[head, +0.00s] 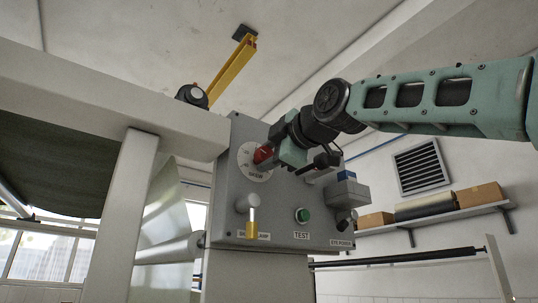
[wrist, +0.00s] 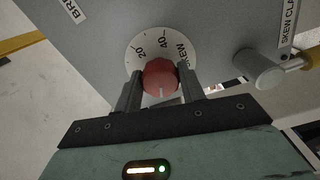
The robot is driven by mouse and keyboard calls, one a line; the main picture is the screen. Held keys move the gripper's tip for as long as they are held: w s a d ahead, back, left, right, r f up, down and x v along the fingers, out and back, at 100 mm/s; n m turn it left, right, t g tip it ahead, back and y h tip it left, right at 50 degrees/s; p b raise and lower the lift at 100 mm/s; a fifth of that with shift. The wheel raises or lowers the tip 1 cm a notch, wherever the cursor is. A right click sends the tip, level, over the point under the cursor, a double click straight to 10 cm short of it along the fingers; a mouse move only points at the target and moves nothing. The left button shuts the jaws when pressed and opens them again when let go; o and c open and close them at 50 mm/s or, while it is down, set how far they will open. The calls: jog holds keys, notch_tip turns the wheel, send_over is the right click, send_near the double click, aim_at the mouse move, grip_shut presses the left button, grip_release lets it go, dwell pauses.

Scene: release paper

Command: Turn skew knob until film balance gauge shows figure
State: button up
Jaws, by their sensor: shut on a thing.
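The red skew knob (head: 263,155) sits on a white dial on the grey control panel. In the wrist view the knob (wrist: 160,73) is between my two fingers, and my gripper (wrist: 159,84) is shut on it. A pale line on the knob points toward the bottom of that view. The white dial (wrist: 133,57) shows 20, 40 and the word SKEW. In the head view my gripper (head: 274,156) reaches the knob from the right and hides part of it. I cannot make out a film balance gauge or its reading in either view.
The skew clamp lever (head: 252,205) sticks out below the knob; it also shows in the wrist view (wrist: 260,70). A green TEST button (head: 303,215) is lower right. A blue-topped device (head: 347,188) juts from the panel's right side. Clear film (head: 168,215) hangs at left.

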dwell(0.3)
jog(key=o, duration=1)
jog(key=shift+c, duration=0.2)
jog(key=shift+s, duration=0.1)
jog(key=b+v, duration=0.8)
jog(key=v, duration=0.9)
jog(key=shift+d+b, duration=0.2)
jog(key=shift+b, duration=0.15)
jog(key=shift+f, duration=0.1)
